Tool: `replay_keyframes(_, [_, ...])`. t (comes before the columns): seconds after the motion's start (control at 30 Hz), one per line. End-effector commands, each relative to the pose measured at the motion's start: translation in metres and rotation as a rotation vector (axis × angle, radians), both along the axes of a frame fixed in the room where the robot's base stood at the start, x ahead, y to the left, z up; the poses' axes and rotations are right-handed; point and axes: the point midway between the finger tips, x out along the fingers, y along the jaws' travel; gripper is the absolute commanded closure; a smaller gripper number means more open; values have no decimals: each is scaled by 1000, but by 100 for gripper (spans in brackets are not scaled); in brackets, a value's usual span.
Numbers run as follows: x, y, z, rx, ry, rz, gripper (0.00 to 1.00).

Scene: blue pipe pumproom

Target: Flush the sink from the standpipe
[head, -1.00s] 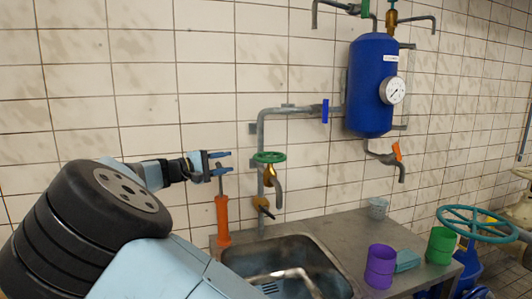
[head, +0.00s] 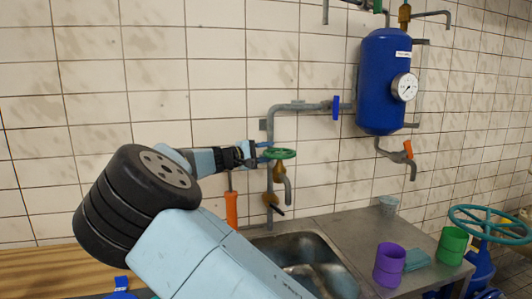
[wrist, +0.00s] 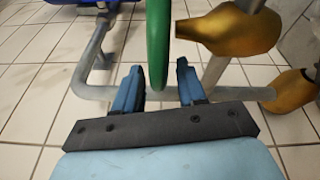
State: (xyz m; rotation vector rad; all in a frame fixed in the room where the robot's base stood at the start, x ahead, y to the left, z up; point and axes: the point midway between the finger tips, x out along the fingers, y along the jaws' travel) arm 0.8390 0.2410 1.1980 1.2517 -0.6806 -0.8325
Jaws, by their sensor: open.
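The standpipe is a grey pipe (head: 270,122) on the tiled wall. It carries a brass tap with a green handwheel (head: 280,154) and a spout (head: 288,190) turned down towards the sink. A lower brass valve (head: 270,199) with a dark lever sits below. The steel sink (head: 345,284) is under them, partly hidden by my arm. My gripper (head: 262,152) is open at the left edge of the handwheel. In the wrist view the green wheel rim (wrist: 158,45) stands edge-on between the two blue fingers (wrist: 160,88), with gaps on both sides. The brass body (wrist: 228,28) is at right.
An orange-handled tool (head: 231,209) stands behind the sink, just below my gripper. A blue tank (head: 381,85) with a gauge hangs at right.

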Motion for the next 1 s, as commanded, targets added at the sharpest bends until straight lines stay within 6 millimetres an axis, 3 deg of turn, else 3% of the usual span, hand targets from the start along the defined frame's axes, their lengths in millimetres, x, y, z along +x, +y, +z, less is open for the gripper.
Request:
replay_keyframes(0.43, [5,-9,0,0,0,0,60])
replay_keyframes(0.87, [5,-8,1,0,0,0,100])
replay_keyframes(0.97, [5,-8,1,0,0,0,100])
replay_keyframes(1.0, [5,6,1,0,-1,5,100])
